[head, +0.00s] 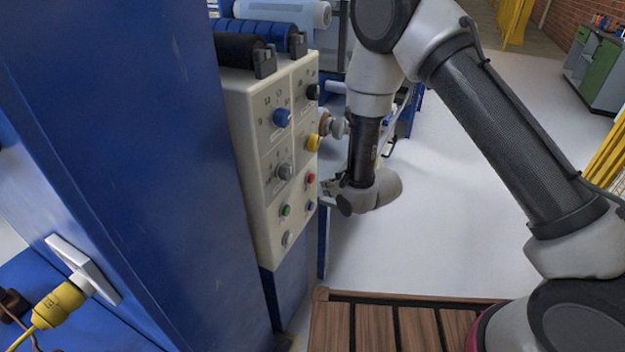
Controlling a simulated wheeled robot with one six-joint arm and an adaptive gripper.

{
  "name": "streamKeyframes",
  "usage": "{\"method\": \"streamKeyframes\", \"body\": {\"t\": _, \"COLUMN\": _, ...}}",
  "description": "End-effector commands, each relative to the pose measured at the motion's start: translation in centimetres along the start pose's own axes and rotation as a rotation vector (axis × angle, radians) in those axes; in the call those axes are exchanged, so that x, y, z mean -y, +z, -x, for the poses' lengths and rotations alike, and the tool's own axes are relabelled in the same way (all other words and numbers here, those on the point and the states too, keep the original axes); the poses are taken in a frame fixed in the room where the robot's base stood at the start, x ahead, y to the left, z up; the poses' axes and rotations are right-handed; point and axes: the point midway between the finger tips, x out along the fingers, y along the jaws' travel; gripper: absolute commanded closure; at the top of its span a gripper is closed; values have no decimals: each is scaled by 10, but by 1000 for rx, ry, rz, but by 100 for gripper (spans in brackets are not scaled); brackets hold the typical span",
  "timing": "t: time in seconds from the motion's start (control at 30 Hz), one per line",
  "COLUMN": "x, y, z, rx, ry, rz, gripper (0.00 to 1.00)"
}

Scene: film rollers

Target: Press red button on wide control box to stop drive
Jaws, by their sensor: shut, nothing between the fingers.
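The wide control box (258,222) is cream and fixed on the blue machine, left of the middle in the head view. Its red button (310,179) is small and sits on the right part of the panel, below a yellow knob (314,142). My gripper (325,192) is shut and empty. It appears just right of the red button, in front of the panel's right edge. The fingertips are small and partly blurred, so I cannot tell whether they touch the box. The red button is not covered.
Other controls sit close by: a green button (286,210), a blue button (309,206), a grey knob (285,171) and a blue knob (281,117). Rollers (255,30) lie above the box. A slatted wooden platform (375,325) is below. Pale floor is open to the right.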

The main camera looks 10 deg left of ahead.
Motion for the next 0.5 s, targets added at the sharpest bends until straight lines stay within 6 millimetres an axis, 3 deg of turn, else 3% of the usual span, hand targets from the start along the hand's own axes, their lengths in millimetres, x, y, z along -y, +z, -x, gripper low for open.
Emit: {"method": "streamKeyframes", "body": {"t": 0.5, "x": 6, "y": -6, "z": -9, "rx": 1, "ry": 0, "rz": -1, "gripper": 100}}
